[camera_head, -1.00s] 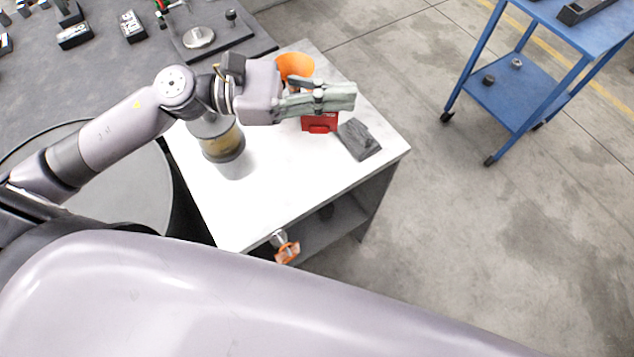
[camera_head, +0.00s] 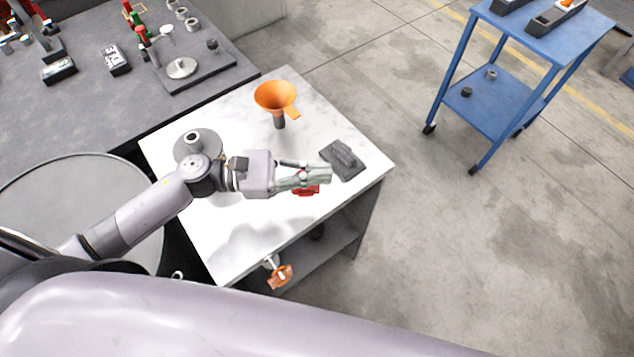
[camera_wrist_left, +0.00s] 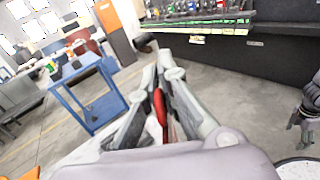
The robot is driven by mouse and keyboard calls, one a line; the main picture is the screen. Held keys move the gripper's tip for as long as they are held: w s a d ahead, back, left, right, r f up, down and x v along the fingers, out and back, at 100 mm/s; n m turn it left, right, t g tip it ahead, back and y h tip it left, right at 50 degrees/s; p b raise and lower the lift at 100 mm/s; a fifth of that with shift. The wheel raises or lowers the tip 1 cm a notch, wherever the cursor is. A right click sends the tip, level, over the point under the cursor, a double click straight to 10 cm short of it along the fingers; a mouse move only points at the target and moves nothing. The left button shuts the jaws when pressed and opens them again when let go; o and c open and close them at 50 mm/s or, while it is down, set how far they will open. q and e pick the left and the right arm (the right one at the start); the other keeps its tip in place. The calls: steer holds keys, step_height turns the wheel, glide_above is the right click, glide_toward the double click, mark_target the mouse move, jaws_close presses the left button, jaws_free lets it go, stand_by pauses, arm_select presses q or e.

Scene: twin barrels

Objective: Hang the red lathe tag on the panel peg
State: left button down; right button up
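In the left wrist view the red tag (camera_wrist_left: 160,106) sits between the two fingers of the left gripper (camera_wrist_left: 162,88). A dark gripper, which looks like my right one (camera_wrist_left: 304,117), shows at the right edge of the wrist view; its opening is unclear. I cannot make out the panel peg for certain.
The white table (camera_head: 225,225) holds an orange funnel (camera_head: 275,97), a dark grey block (camera_head: 343,158) and a grey round container (camera_head: 192,140). An orange piece (camera_head: 280,275) hangs at the table's front. A blue cart (camera_head: 500,110) stands to the right over open floor.

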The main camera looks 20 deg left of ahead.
arm_select(q)
steer(key=shift+f, duration=2.9)
steer(key=shift+f, duration=0.25)
steer(key=c, duration=1.8)
jaws_free()
steer(key=shift+r, duration=0.1)
steer(key=b+v, duration=0.5)
steer(key=v, duration=1.2)
steer(key=shift+a+b, duration=0.2)
steer(key=shift+b, duration=0.1)
